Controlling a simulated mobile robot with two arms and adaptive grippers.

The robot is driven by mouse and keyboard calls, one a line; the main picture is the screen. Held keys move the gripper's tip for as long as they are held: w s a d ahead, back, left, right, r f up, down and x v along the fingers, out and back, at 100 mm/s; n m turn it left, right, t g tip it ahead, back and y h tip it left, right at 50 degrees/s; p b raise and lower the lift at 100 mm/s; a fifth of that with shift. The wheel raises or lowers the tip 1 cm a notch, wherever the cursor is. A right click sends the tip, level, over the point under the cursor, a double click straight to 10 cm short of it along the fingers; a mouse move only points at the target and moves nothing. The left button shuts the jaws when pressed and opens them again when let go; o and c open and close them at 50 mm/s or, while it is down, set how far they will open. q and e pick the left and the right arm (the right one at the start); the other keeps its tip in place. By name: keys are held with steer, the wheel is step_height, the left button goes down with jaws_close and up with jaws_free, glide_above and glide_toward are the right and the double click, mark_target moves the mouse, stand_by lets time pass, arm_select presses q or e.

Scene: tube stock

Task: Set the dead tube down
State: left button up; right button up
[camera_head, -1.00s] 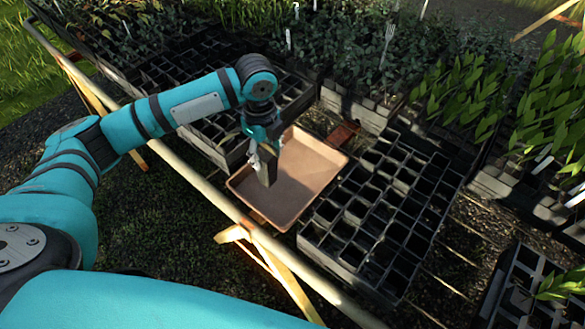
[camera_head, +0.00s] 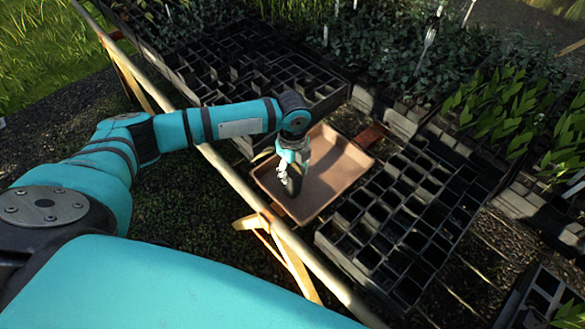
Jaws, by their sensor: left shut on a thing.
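My left gripper (camera_head: 290,168) hangs over the tan tray (camera_head: 335,172), pointing down at its left part. It is shut on the dead tube (camera_head: 295,184), a small dark piece seen just below the fingers. The tube is small and partly hidden by the gripper. I cannot tell whether its lower end touches the tray floor. The rest of the tray floor looks bare. My right gripper is not in view.
A black rack of mostly empty square cells (camera_head: 405,215) stands right of the tray. Another black rack (camera_head: 250,70) lies behind and left. Leafy seedlings (camera_head: 500,100) fill the back right. A pale rail (camera_head: 235,185) runs along the near edge.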

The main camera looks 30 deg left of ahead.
arm_select(q)
steer(key=o, duration=1.3)
step_height(320, 180, up, 12)
steer(key=shift+r+b, duration=0.1)
steer(key=shift+b, duration=0.55)
